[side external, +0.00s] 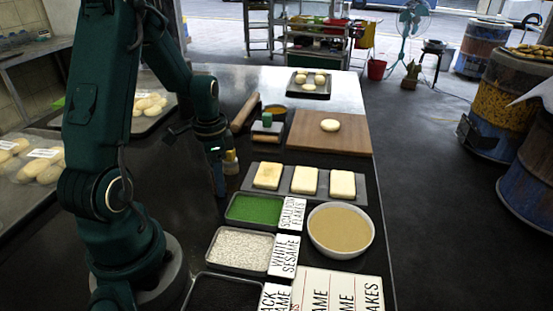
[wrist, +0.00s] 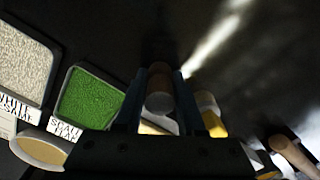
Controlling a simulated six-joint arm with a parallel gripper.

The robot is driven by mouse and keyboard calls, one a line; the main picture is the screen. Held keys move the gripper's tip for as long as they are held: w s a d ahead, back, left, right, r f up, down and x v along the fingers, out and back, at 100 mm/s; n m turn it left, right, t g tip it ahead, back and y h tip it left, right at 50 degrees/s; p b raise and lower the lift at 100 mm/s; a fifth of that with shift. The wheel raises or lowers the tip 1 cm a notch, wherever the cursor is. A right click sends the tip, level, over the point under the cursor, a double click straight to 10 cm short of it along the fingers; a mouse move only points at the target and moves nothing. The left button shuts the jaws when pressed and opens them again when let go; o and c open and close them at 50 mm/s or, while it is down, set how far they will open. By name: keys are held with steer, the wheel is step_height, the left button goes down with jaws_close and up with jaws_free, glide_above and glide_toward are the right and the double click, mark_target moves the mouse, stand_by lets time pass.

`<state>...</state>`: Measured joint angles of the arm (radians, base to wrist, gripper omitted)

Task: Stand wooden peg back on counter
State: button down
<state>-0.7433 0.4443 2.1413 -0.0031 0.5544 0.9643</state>
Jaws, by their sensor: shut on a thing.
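The wooden peg (wrist: 158,92) is a short brown cylinder between the two fingers of my gripper (wrist: 162,90) in the wrist view. My gripper is shut on it. In the side view my gripper (side external: 219,182) points down over the dark counter (side external: 170,215), left of the green scallion tray and the dough tray. The peg is not clearly visible there, hidden by the fingers. I cannot tell whether its lower end touches the counter.
A small yellow-and-white bottle (side external: 230,162) stands close beside my fingers; it also shows in the wrist view (wrist: 210,114). The scallion tray (side external: 229,216), sesame tray (side external: 213,264), and dough tray (side external: 250,189) lie nearby. A rolling pin (side external: 245,112) lies farther back. Dark counter left of the trays is clear.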

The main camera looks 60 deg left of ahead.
steer(key=shift+c, duration=2.2)
jaws_free()
steer(key=shift+r, duration=0.1)
step_height(320, 180, up, 4)
steer(key=shift+r, duration=0.25)
steer(key=w+d+r+m+t+y, duration=0.1)
steer(key=w+d+r+m+t, duration=0.15)
steer(key=d+r, duration=0.3)
steer(key=s+d+r+n+t+h, duration=0.1)
steer(key=s+d+r+n+t, duration=0.2)
steer(key=d, duration=0.9)
steer(key=shift+s+r+n, duration=1.05)
steer(key=shift+s, duration=1.1)
